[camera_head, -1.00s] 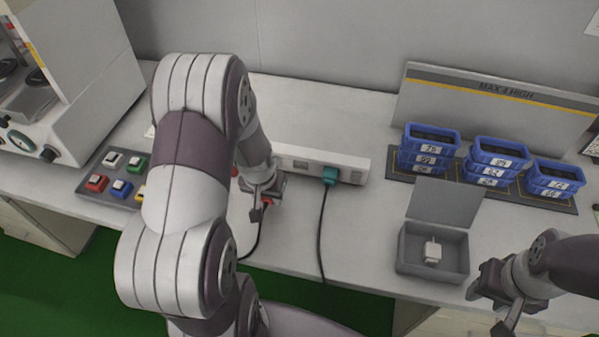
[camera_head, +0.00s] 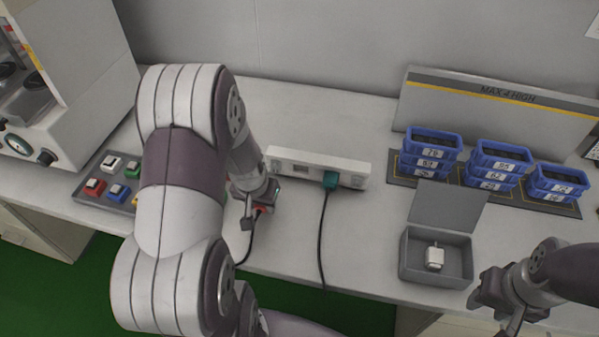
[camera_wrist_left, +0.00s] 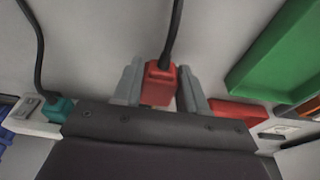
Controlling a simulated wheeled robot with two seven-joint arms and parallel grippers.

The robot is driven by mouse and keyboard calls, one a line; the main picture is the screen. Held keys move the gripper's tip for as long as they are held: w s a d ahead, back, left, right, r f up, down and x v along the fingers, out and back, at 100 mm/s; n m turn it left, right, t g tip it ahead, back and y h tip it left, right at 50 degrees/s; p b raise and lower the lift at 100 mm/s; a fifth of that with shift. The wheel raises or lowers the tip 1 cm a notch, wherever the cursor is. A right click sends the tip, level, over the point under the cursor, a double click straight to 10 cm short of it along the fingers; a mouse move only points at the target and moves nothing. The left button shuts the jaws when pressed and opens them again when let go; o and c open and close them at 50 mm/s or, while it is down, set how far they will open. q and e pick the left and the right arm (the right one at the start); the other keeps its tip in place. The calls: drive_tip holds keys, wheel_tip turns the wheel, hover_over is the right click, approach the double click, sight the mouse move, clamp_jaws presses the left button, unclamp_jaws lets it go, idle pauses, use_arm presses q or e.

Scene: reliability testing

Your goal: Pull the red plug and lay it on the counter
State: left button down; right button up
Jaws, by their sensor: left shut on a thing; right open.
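The red plug (camera_wrist_left: 159,84) sits between the two grey fingers of my left gripper (camera_wrist_left: 160,88), which is shut on it. Its black cord runs away from it. In the head view, my left gripper (camera_head: 256,208) is low over the counter (camera_head: 370,215), in front of the left part of the white power strip (camera_head: 325,165); only a bit of the red plug (camera_head: 263,210) shows. My wrist hides whether its prongs touch the strip. A teal plug (camera_head: 330,180) is in the strip. My right gripper (camera_head: 497,296) is open at the lower right, near the grey box.
A grey open-lidded box (camera_head: 416,266) holds a white adapter (camera_head: 434,258). Stacked blue bins (camera_head: 428,155) stand at the back right. A button panel (camera_head: 104,190) is at left. Counter between cord and box is clear.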

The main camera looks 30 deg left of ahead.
use_arm(q)
drive_tip(key=shift+s+b+x, duration=0.2)
drive_tip(key=shift+b+x, duration=0.65)
drive_tip(key=shift+x, duration=0.1)
drive_tip(key=c, duration=0.5)
unclamp_jaws()
drive_tip(key=p+v, duration=0.3)
drive_tip(key=v, duration=0.9)
drive_tip(key=shift+d+r, duration=0.1)
drive_tip(key=shift+r, duration=0.25)
